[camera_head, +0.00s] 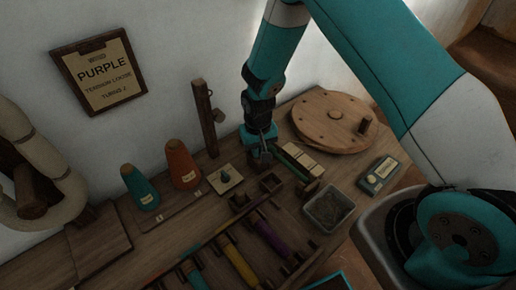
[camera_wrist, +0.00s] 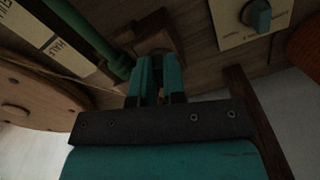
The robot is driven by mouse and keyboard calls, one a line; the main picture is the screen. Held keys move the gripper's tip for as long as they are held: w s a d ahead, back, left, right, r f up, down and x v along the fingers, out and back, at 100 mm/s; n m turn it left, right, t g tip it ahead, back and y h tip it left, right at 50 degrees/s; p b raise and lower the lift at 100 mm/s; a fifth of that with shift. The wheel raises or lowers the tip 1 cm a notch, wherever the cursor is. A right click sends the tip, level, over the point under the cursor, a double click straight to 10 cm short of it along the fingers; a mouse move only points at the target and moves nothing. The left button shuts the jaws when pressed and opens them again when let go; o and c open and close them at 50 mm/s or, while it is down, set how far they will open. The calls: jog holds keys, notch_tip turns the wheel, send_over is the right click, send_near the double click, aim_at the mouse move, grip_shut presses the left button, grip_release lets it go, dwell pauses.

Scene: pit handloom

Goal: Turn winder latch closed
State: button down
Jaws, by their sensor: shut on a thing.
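My gripper (camera_head: 261,158) points down at the bench, between the dial plate and the green rod. In the wrist view my gripper (camera_wrist: 159,68) has its two teal fingers close together on a brown wooden piece (camera_wrist: 152,43), which looks like the winder latch. The fingers hide part of it, so I cannot tell which way it is turned. The green rod (camera_wrist: 88,35) ends beside this wooden piece; it also shows in the head view (camera_head: 292,157). The round wooden winder wheel (camera_head: 325,112), with a peg on its right side, lies behind and to the right of my gripper.
A wooden post (camera_head: 205,120) stands close left of my gripper. A plate with a teal dial (camera_head: 226,178), orange cone (camera_head: 182,165) and teal cone (camera_head: 140,188) are left. A grey tray (camera_head: 328,208) and small meter (camera_head: 378,175) are right. A wall sign (camera_head: 100,73) reads "PURPLE".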

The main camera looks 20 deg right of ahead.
jog(key=m, duration=0.7)
jog(key=shift+a, duration=0.2)
jog(key=m, duration=0.4)
jog(key=shift+w, duration=0.15)
jog(key=shift+a+m, duration=0.1)
jog(key=shift+m, duration=1.5)
jog(key=shift+w, duration=0.1)
jog(key=c, duration=1.2)
grip_release()
notch_tip(320, 180, up, 18)
jog(key=shift+f, duration=0.25)
